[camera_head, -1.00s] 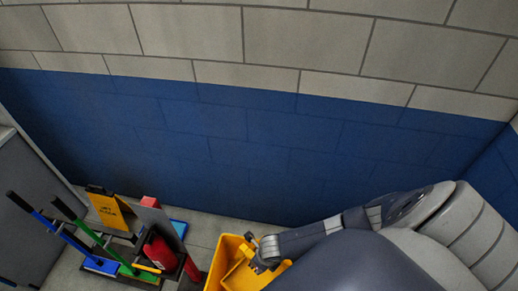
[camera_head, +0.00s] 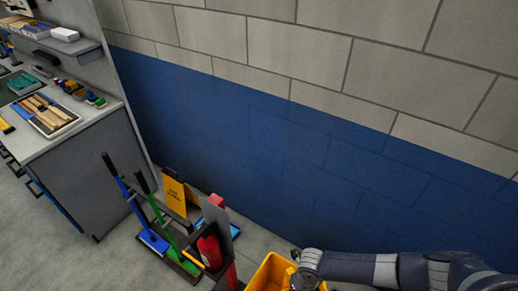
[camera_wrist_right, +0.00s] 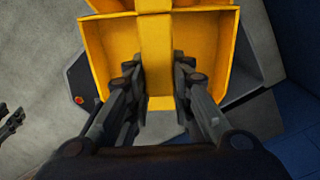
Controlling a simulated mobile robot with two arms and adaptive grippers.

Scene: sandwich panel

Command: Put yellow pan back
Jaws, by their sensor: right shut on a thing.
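The yellow pan (camera_head: 268,272) is at the bottom edge of the head view, partly cut off and partly covered by my right arm. In the right wrist view the pan (camera_wrist_right: 108,48) fills the top centre, its open side facing the camera. My right gripper (camera_wrist_right: 158,68) is shut on the pan's yellow central strip, with one finger on each side. In the head view the right gripper (camera_head: 297,280) is at the pan's right side, its fingers mostly hidden. A dark jaw-like part (camera_wrist_right: 12,122) at the wrist view's left edge may be my left gripper; its state is unclear.
A floor rack holds a blue-handled tool (camera_head: 128,195), a green-handled tool (camera_head: 158,208) and a red extinguisher-like object (camera_head: 209,248). A yellow sign (camera_head: 177,196) stands behind. A cabinet (camera_head: 85,180) is at left.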

